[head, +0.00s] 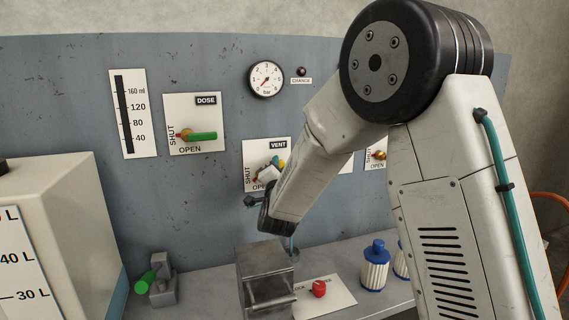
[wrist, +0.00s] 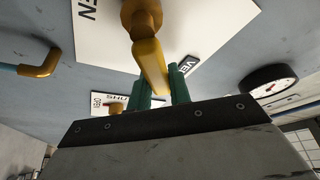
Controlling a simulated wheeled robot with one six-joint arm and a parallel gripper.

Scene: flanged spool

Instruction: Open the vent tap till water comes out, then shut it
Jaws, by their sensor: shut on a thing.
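The vent tap's plate (head: 252,152), marked VENT, SHUT and OPEN, is on the grey-blue panel left of my arm in the head view. My gripper covers most of its tap there. In the wrist view the tap has a brass hub and a yellow lever (wrist: 152,68) in front of the white plate (wrist: 100,33). My gripper (wrist: 163,88) has green fingertips and is shut on the lever's end, one finger on each side. In the head view my gripper (head: 270,172) is at the plate. The lever's exact angle against SHUT and OPEN is hard to tell. I see no clear water flow.
A dose plate (head: 208,102) with a green-handled tap (head: 202,136) is up and left. A gauge (head: 266,79) and small lamp (head: 301,71) are above. The bench holds a metal block (head: 265,262), a red knob (head: 319,288) and a blue-capped filter (head: 375,270). A white tank (head: 70,200) stands left.

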